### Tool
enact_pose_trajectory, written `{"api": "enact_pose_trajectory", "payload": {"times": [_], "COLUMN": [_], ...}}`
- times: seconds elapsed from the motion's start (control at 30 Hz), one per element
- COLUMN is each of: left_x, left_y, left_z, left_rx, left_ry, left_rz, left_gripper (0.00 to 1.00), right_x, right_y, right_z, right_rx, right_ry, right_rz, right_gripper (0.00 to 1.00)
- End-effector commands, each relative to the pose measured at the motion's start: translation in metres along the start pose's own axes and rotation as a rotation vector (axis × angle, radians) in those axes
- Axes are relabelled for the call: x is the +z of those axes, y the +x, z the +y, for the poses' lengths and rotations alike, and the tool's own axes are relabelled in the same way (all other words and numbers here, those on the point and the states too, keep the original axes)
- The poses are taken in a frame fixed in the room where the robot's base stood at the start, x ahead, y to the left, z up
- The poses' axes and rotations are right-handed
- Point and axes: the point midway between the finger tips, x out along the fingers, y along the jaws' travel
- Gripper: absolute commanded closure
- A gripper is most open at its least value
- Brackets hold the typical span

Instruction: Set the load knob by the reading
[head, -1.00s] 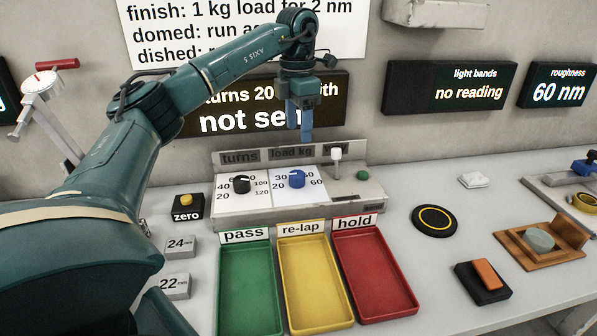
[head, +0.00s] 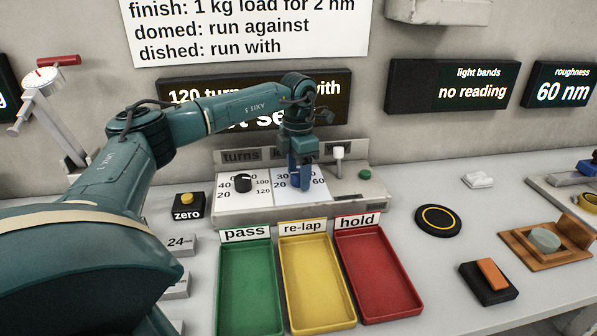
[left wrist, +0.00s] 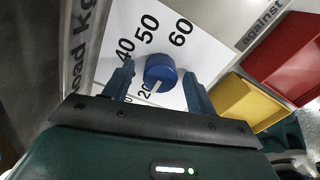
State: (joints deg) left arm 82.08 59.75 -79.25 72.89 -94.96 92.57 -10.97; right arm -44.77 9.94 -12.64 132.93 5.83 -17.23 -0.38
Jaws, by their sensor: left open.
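The blue load knob (left wrist: 160,66) sits on a white dial card in the left wrist view. Its white mark points down-left, near the 20; the numbers 40, 50 and 60 show around it. My left gripper (left wrist: 159,88) is open, with one finger on each side of the knob; I cannot tell whether they touch it. In the head view, my left gripper (head: 301,184) points down over the load dial and largely hides the knob. The roughness display (head: 560,86) reads 60 nm. My right gripper is not in view.
The black turns knob (head: 243,183) is left of the load knob, and a white-topped lever (head: 338,158) is right. Green (head: 250,290), yellow (head: 316,285) and red (head: 378,275) trays lie in front. My arm partly covers the settings display (head: 340,90). The light bands display (head: 452,88) says no reading.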

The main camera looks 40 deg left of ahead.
Motion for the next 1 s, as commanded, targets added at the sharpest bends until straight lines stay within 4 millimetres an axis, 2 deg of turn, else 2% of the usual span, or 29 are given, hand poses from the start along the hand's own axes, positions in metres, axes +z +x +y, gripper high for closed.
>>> {"api": "enact_pose_trajectory", "payload": {"times": [0.23, 0.77, 1.0], "left_x": [0.0, 0.0002, 0.0002], "left_y": [0.0003, 0.0, -0.0012], "left_z": [0.0, 0.0, 0.0], "left_rx": [0.0, 0.0, 0.0], "left_ry": [0.0, 0.0, 0.022], "left_rz": [0.0, 0.0, 0.0], "left_gripper": [0.45, 0.88, 0.88], "right_x": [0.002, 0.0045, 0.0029], "right_y": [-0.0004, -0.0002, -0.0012], "right_z": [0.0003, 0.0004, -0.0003], "right_rx": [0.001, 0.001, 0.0], "right_ry": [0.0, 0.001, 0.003], "right_rz": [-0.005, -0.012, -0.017], "right_gripper": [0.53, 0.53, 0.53]}}
